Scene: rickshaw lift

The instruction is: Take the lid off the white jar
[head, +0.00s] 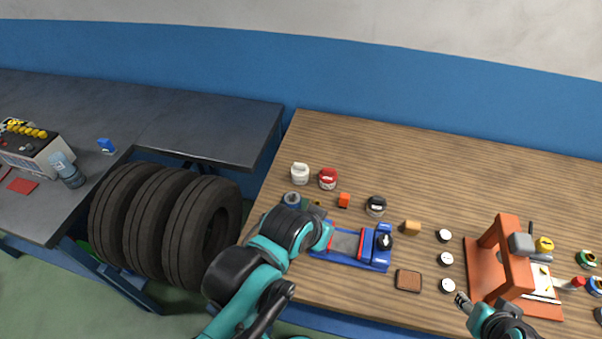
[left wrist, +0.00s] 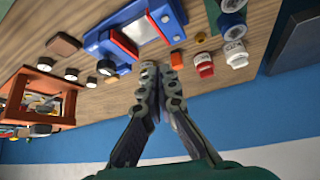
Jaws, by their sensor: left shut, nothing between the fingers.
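The white jar (head: 300,175) stands upright on the wooden bench, left of a red jar, with a white top. It also shows in the left wrist view (left wrist: 236,55), right of the fingers. My left gripper (left wrist: 162,68) is shut and empty, its fingertips together, apart from the white jar. In the head view my left forearm reaches over the bench near the blue fixture, and its fingers cannot be made out. My right gripper (head: 463,299) is at the lower right, far from the jar; its finger gap is unclear.
The red jar (head: 328,179) stands close right of the white jar. Tyres (head: 140,220) stand left of the bench. The back of the bench is clear.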

